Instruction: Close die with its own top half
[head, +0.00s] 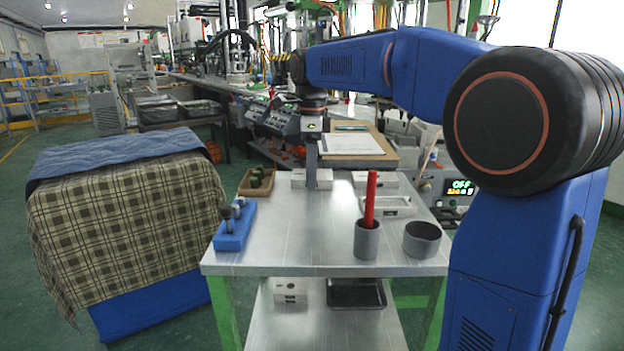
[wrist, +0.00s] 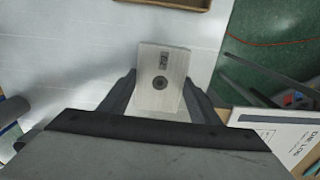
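A pale grey die block (head: 299,180) lies at the back of the metal table.
Another block (head: 290,289) and a black tray (head: 355,296) are on the lower shelf.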

